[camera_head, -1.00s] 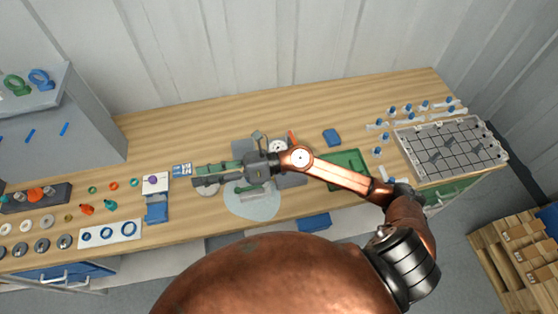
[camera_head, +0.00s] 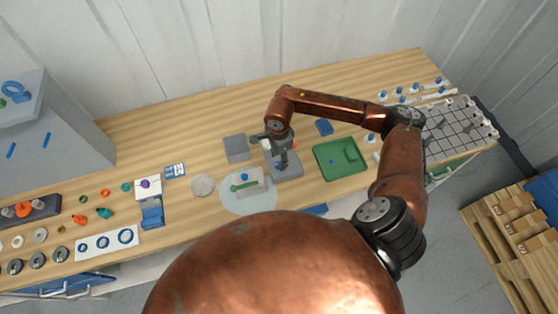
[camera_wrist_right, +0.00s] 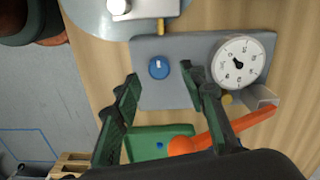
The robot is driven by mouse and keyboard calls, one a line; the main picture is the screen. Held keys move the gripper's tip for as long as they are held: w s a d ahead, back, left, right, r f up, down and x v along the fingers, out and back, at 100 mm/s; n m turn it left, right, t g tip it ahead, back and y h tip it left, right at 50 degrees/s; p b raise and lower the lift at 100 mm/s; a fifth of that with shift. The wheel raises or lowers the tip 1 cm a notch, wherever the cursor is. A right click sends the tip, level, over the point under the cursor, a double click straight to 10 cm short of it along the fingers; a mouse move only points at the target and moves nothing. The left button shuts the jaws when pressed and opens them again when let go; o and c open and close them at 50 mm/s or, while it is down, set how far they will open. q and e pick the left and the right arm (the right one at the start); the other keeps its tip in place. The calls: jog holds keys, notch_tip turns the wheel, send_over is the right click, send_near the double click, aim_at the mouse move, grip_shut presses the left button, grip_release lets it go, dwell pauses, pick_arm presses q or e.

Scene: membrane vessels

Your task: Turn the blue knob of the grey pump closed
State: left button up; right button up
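The grey pump (camera_wrist_right: 205,85) is a flat block seen from above in the right wrist view. It carries a blue knob (camera_wrist_right: 158,68) with a white mark and a white dial gauge (camera_wrist_right: 238,62). My right gripper (camera_wrist_right: 160,75) is open, its dark green fingers apart on either side of the knob. I see no clear contact with the knob. In the head view the right gripper (camera_head: 281,165) points down over the pump (camera_head: 292,173), and hides the knob there. My left gripper is not in view.
An orange lever (camera_wrist_right: 225,132) is beside the pump, close to the right finger. A green tray (camera_head: 340,158) lies to the right of the pump. A pale round mat (camera_head: 248,207) with a light block lies to the left. A grey square (camera_head: 236,148) lies behind left.

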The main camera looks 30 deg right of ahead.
jog(key=shift+f, duration=1.45)
jog(key=shift+c, duration=0.4)
grip_shut()
